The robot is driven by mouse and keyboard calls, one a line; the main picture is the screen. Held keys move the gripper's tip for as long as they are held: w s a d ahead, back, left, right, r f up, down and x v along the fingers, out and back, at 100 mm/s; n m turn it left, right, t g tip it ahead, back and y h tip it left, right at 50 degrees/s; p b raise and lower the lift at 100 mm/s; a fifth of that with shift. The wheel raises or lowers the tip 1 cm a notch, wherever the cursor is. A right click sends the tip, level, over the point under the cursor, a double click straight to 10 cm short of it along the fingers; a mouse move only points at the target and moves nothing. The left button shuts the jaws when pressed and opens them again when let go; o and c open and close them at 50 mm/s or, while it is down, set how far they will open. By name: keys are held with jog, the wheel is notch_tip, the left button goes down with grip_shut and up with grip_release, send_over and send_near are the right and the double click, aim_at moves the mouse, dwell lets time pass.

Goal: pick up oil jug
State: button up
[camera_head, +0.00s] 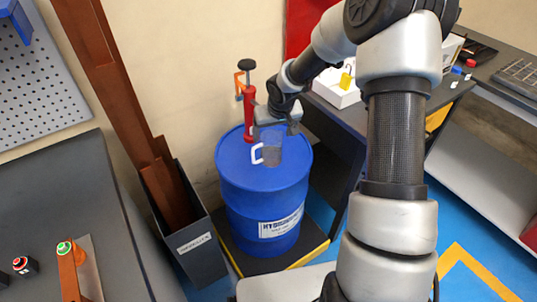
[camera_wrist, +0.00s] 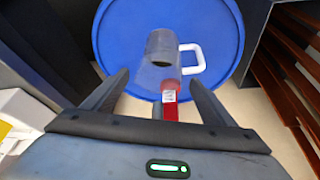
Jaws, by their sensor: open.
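The oil jug (camera_head: 272,148) is a see-through grey jug with a white handle. It stands on top of the blue drum (camera_head: 262,190), and its handle points left in the head view. In the wrist view the jug (camera_wrist: 160,48) is ahead of the fingertips, with its handle to the right. My gripper (camera_head: 280,118) is above the jug, open and empty. Its two fingers (camera_wrist: 159,78) show apart in the wrist view, with the jug beyond the gap between them. In the head view the gripper is close to the jug's top; I cannot tell the exact gap.
A red hand pump (camera_head: 249,115) stands on the drum behind the jug; part of it (camera_wrist: 171,103) shows between my fingers in the wrist view. A dark bin (camera_head: 185,225) with copper bars stands left of the drum. A dark table (camera_head: 345,112) is on the right.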

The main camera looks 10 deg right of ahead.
aim_at(271, 137)
jog(key=b+x, duration=0.1)
jog(key=x, duration=0.3)
jog(key=shift+b, duration=0.35)
jog(key=shift+r, duration=0.15)
jog(key=c, duration=1.8)
jog(key=shift+r, duration=0.1)
jog(key=s+d+r+p, duration=0.1)
jog(key=s+r, duration=0.2)
jog(key=s, duration=1.4)
jog(key=shift+s+d, duration=0.15)
jog(key=shift+s, duration=0.25)
jog(key=shift+r, duration=0.15)
